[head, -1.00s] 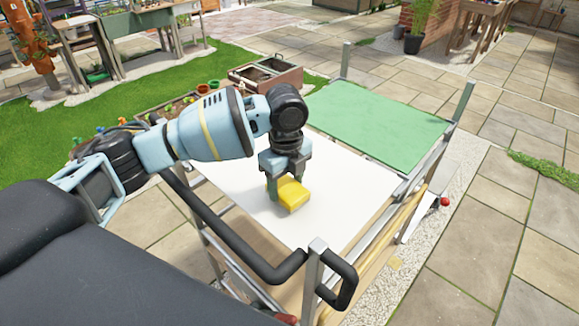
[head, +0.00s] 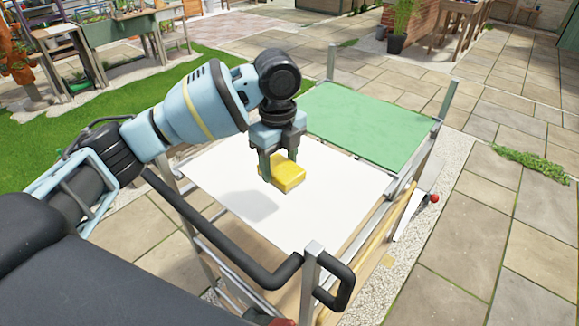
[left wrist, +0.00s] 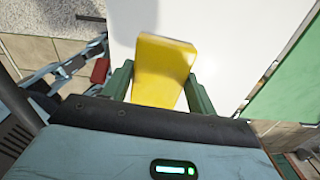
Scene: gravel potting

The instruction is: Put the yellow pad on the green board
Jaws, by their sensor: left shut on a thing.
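The yellow pad (head: 286,174) is between the fingers of my left gripper (head: 277,178), which is shut on it. Its shadow on the white surface lies to its left, so it appears held above that surface. In the left wrist view the yellow pad (left wrist: 162,70) sits between the two green fingers. The green board (head: 365,125) lies flat at the far end of the cart, bare, beyond and to the right of the pad. Part of the green board (left wrist: 287,75) shows at the right of the left wrist view. My right gripper is not in view.
The white surface (head: 310,215) of the cart is otherwise clear. Metal posts (head: 445,100) stand at the green board's corners. A black handle rail (head: 225,250) runs along the near side. Paving surrounds the cart.

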